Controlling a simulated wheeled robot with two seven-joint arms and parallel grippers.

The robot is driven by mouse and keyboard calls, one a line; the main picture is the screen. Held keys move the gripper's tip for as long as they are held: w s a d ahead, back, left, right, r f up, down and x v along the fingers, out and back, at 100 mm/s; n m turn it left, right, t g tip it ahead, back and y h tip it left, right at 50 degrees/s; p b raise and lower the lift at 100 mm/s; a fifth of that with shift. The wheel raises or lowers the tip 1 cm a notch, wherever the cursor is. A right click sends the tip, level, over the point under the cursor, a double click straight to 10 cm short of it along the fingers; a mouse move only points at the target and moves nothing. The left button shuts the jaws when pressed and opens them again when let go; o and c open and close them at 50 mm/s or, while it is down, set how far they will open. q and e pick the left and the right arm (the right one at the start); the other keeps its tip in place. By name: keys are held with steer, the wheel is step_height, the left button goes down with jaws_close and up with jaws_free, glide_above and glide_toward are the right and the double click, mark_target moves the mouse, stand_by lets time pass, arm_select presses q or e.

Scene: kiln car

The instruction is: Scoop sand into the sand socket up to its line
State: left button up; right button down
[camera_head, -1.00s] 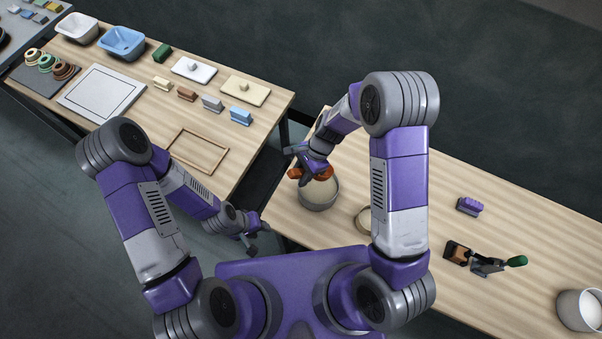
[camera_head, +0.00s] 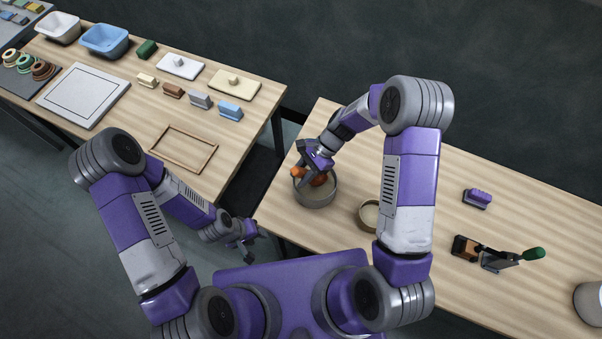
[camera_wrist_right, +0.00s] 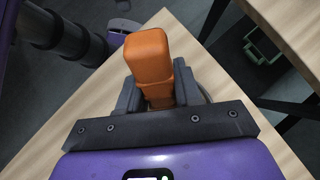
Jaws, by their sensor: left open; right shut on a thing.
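My right gripper (camera_head: 311,170) is shut on an orange scoop (camera_head: 319,179). In the right wrist view the orange handle (camera_wrist_right: 152,60) stands between the two dark fingers. The scoop is over or inside the mouth of a round grey pot (camera_head: 317,201) with pale sand-coloured contents. The gripper hides part of the pot, and I cannot tell whether the scoop touches the sand. A smaller round pale vessel (camera_head: 369,217) stands to the right of the pot, partly behind my arm; its fill and any line are not clear. My left gripper (camera_head: 247,254) is open and empty, off the tables.
A purple brush-like block (camera_head: 478,196), a brown block (camera_head: 464,247), a green-handled tool (camera_head: 533,254) and a white pot (camera_head: 588,303) are on the right. The left table holds a wooden frame (camera_head: 183,149), trays and small blocks. A gap separates the tables.

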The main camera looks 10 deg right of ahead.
step_height(320, 180, down, 5)
steer(key=b, duration=0.3)
steer(key=shift+r, duration=0.1)
stand_by(1.1)
steer(key=r+h+p, duration=0.1)
steer(key=p, duration=0.1)
steer(key=a+r+h+p, duration=0.1)
steer(key=p, duration=0.1)
steer(key=shift+s+a+t, duration=0.25)
steer(key=shift+s+t, duration=0.1)
steer(key=shift+t, duration=0.05)
steer(key=r+h+p, duration=0.1)
steer(key=p, duration=0.1)
steer(key=a+r+t+h+p, duration=0.1)
steer(key=h+p, duration=0.1)
steer(key=p, duration=0.1)
steer(key=a+r+t+h+p, duration=0.1)
steer(key=h+p, duration=0.1)
steer(key=p, duration=0.1)
steer(key=shift+s, duration=0.4)
